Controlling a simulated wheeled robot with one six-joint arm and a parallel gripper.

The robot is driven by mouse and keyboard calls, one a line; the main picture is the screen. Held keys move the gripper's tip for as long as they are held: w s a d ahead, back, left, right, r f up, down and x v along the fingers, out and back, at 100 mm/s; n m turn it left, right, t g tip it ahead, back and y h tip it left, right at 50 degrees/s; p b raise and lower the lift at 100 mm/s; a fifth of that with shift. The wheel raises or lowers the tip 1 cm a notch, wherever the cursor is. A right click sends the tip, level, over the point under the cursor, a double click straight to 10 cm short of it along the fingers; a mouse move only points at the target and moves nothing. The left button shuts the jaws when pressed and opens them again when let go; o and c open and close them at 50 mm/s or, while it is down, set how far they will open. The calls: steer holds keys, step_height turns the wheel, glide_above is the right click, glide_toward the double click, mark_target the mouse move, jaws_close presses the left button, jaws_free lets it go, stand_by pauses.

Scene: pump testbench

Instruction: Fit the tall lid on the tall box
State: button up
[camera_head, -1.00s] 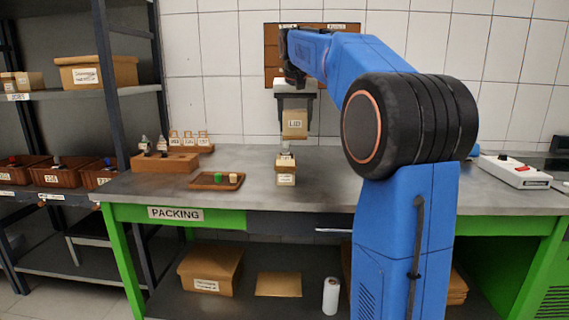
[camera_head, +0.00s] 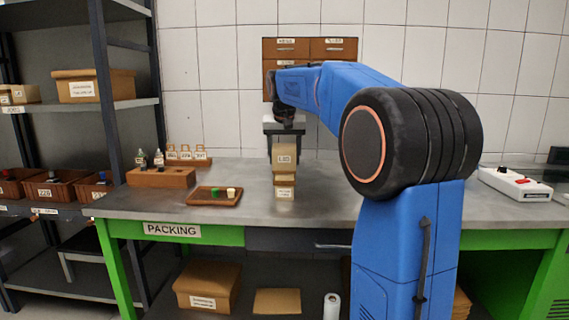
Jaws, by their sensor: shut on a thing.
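The tall lid (camera_head: 284,159), a tan cardboard piece marked LID, is held in my gripper (camera_head: 284,142), whose jaws are shut on it. The tall box (camera_head: 285,190), small and tan with a white label, stands upright on the packing table directly below. The lid is lined up over the box, and its lower edge is at or very near the box top. I cannot tell how far it is seated. Whatever stood out of the box top is now hidden by the lid.
A wooden tray (camera_head: 214,196) with a green and a cream piece lies just left of the box. A wooden block with small bottles (camera_head: 160,177) is further left. A white device (camera_head: 514,183) sits at the far right. The table (camera_head: 330,203) right of the box is clear.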

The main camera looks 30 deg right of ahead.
steer(key=shift+f, duration=1)
steer(key=shift+f, duration=0.1)
steer(key=o, duration=1)
steer(key=v, duration=1.1)
steer(key=shift+s+a+r, duration=0.1)
steer(key=shift+s+r, duration=0.1)
steer(key=shift+r, duration=0.35)
